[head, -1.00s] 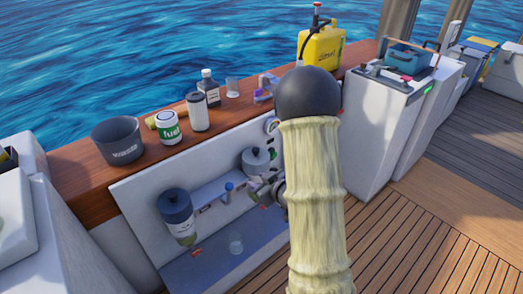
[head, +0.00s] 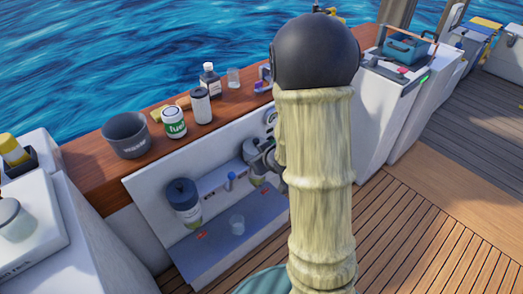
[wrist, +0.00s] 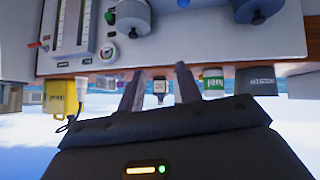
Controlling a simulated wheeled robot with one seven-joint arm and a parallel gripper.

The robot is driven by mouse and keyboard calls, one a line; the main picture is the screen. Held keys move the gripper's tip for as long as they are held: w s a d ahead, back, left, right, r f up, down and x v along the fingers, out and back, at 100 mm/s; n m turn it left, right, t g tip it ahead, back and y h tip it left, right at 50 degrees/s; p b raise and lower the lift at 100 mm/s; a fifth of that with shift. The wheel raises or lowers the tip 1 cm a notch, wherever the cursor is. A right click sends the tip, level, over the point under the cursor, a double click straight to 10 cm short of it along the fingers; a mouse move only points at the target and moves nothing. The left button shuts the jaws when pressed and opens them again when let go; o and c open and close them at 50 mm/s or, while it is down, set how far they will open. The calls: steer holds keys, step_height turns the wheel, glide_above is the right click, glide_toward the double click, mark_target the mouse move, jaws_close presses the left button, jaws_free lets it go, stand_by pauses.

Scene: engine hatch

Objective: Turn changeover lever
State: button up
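A small blue piece (wrist: 183,3) at the top edge of the wrist view may be the same lever, mostly cut off. My gripper (head: 262,160) is in front of the panel, right of the lever and overlapping the right filter in the head view. My own arm hides part of that area. In the wrist view, my gripper (wrist: 160,70) has its two fingers apart with nothing held between them; the picture is upside down.
The left filter (head: 183,197) has a dark top. A clear cup (head: 237,225) stands on the panel's lower shelf. A waste bin (head: 126,135), a fuel can (head: 173,123) and bottles line the wooden ledge above.

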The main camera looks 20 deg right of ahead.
steer(key=shift+f+b, duration=0.15)
steer(key=shift+b, duration=0.2)
steer(key=c, duration=0.6)
steer(key=a+f+n+t+b, duration=0.1)
steer(key=f+b, duration=0.3)
steer(key=b, duration=0.4)
steer(key=w+a+f+n+t+y+b, duration=0.1)
steer(key=f+n+b, duration=0.3)
steer(key=b, duration=0.4)
steer(key=a+f+n+t+b, duration=0.2)
steer(key=f+b, duration=0.3)
steer(key=b, duration=0.4)
steer(key=shift+w+a+n, duration=0.3)
steer(key=shift+a+n, duration=0.05)
steer(key=shift+n, duration=0.25)
jaws_close()
steer(key=s+a+f+n+t+y+b, duration=0.2)
steer(key=f+n+b, duration=0.6)
steer(key=b, duration=1.5)
step_height(320, 180, down, 3)
steer(key=shift+s+a+f+t+y, duration=0.2)
steer(key=shift+a+t+y, duration=0.3)
steer(key=shift+a+t, duration=0.55)
steer(key=shift+a, duration=0.1)
